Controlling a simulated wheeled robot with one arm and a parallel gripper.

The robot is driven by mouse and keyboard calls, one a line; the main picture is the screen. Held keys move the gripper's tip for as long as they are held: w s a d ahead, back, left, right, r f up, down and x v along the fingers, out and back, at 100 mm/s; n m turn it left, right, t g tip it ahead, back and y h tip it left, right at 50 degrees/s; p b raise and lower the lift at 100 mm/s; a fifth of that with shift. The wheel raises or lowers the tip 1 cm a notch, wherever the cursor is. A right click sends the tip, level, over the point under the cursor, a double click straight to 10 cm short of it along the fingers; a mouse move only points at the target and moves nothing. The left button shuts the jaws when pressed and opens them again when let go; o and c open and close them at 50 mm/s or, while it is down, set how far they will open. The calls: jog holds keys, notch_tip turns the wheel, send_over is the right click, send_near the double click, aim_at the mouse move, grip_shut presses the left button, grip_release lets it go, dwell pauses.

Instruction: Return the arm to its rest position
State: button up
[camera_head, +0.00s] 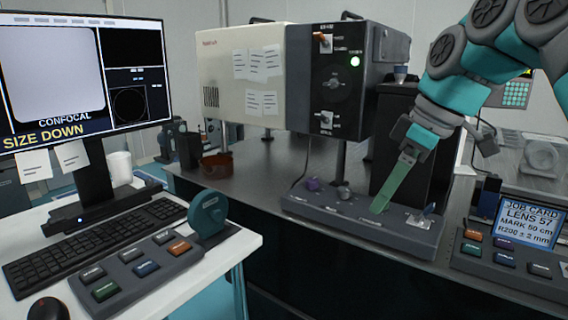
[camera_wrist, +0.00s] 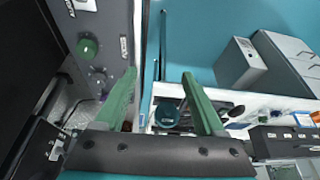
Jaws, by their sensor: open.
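My gripper (camera_head: 380,207) hangs from the teal and grey arm at the right of the head view, its green fingers pointing down and left. From this angle it overlaps the grey control panel (camera_head: 330,210) in front of the laser box; I cannot tell whether it touches. In the wrist view my gripper (camera_wrist: 159,75) has its two green fingers spread wide apart, with nothing held between them. A teal round device (camera_wrist: 167,114) shows in the gap, farther off on the white desk.
The white desk (camera_head: 240,228) at left holds a monitor (camera_head: 52,85), a keyboard (camera_head: 95,243) and a button box (camera_head: 135,262). The box with dark front (camera_head: 338,85) stands behind the panel on the optical table (camera_head: 265,165). A job card screen (camera_head: 528,222) is at right.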

jog(key=s+a+f+m+g+h, duration=0.1)
jog(key=s+a+f+m, duration=0.1)
jog(key=s+f, duration=0.35)
jog(key=s+a+f+m+g+h, duration=0.1)
jog(key=s+a+f+m, duration=0.15)
jog(key=f, duration=0.55)
jog(key=s+d+f+m+g+h, duration=0.1)
jog(key=s+f+m, duration=0.6)
jog(key=s+f, duration=0.9)
jog(key=shift+s+d+f+g+h, duration=0.25)
jog(key=shift+d+f+g+h, duration=0.15)
jog(key=shift+d+g, duration=0.35)
jog(key=shift+d, duration=0.15)
